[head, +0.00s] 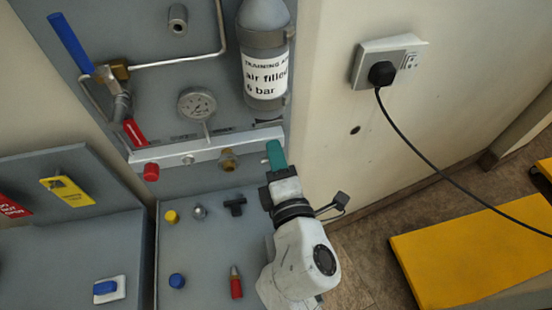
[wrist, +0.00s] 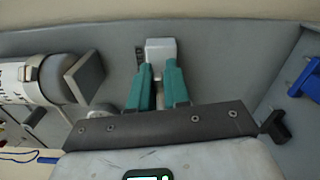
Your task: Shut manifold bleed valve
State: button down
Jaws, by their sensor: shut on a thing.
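The grey metal manifold (head: 205,148) runs across the lower part of the wall panel. Its end block (wrist: 160,50) shows just beyond my fingertips in the wrist view. My gripper (head: 275,153), with teal fingers, is at the right end of the manifold, below the gas bottle. In the wrist view my gripper (wrist: 158,78) has its fingers on either side of a small part at the manifold end. It is shut on this part, which I take to be the bleed valve. The fingers hide most of it, so its turn position cannot be told.
A gas bottle (head: 263,75), a gauge (head: 197,104) and a blue-handled lever (head: 70,42) are on the panel. A brass fitting (head: 228,158) and a red cap (head: 151,172) sit along the manifold. Several small parts lie on the bench (head: 200,255). A black cable (head: 430,165) hangs at right.

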jog(key=m+b, duration=0.1)
jog(key=m, duration=0.1)
jog(key=f+m+b, duration=0.1)
jog(key=m+b, duration=0.1)
jog(key=m, duration=0.1)
jog(key=shift+m, duration=0.3)
jog(key=m+b, duration=0.2)
jog(key=m, duration=0.1)
jog(key=m+b, duration=0.1)
jog(key=shift+f+m, duration=0.25)
jog(key=shift+m, duration=0.05)
jog(key=m+b, duration=0.2)
jog(key=m, duration=0.1)
jog(key=m+b, duration=0.2)
jog(key=m, duration=0.1)
jog(key=a+m+b, duration=0.1)
jog(key=m+b, duration=0.1)
jog(key=m, duration=0.1)
jog(key=shift+s+f, duration=0.15)
jog(key=shift+m, duration=0.4)
jog(key=c, duration=1.2)
grip_release()
jog(key=shift+r, duration=0.2)
